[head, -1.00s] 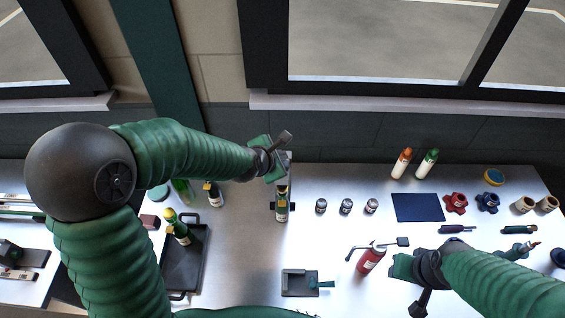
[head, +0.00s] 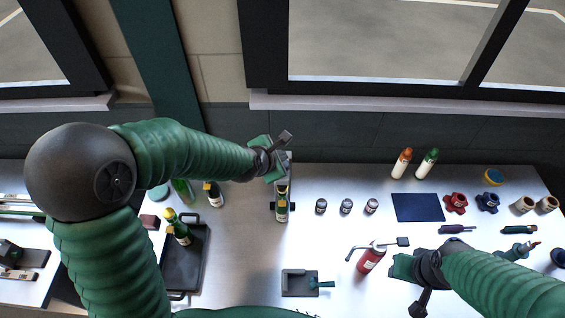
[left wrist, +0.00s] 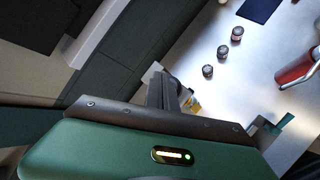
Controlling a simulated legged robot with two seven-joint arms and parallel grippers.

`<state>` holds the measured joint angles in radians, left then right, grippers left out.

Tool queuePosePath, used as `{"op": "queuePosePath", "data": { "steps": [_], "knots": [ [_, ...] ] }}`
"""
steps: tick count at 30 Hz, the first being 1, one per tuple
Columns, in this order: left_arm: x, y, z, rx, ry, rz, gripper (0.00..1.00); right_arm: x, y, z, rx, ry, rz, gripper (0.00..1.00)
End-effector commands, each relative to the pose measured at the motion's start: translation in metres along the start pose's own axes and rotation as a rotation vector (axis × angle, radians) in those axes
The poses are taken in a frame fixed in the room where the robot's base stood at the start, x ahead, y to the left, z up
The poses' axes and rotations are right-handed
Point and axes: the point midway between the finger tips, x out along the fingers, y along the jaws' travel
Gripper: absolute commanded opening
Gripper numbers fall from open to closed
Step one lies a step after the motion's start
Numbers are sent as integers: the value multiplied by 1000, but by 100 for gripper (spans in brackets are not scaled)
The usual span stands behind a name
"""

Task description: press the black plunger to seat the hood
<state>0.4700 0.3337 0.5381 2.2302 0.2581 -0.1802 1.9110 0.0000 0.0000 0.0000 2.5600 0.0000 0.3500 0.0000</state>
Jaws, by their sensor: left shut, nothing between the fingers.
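A dark green bottle (head: 282,207) with a pale label stands upright at a grey press stand (head: 285,160) at the back middle of the bench. In the left wrist view, part of a yellow-labelled bottle (left wrist: 191,104) shows just past the fingers. My left gripper (head: 285,137) is shut and empty, above and behind the bottle at the top of the stand. Its dark fingers show in the left wrist view (left wrist: 165,90). I cannot make out the black plunger or the hood; my gripper may cover them. My right gripper (head: 420,303) hangs over the front right; its jaws are unclear.
Several small dark-capped jars (head: 346,206) stand right of the bottle. A black tray (head: 180,270) with a bottle lies left. A grey holder (head: 294,290) lies in front. A blue mat (head: 417,208) lies at right.

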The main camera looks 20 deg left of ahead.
Motion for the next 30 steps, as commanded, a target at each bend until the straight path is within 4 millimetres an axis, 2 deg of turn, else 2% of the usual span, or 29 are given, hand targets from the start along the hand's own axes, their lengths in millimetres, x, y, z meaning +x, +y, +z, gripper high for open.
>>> {"op": "queuePosePath", "data": {
  "steps": [30],
  "knots": [
    [6, -6, -6, 0, 0, 0, 0, 8, 0, 2, 0, 0, 0, 36]
  ]
}}
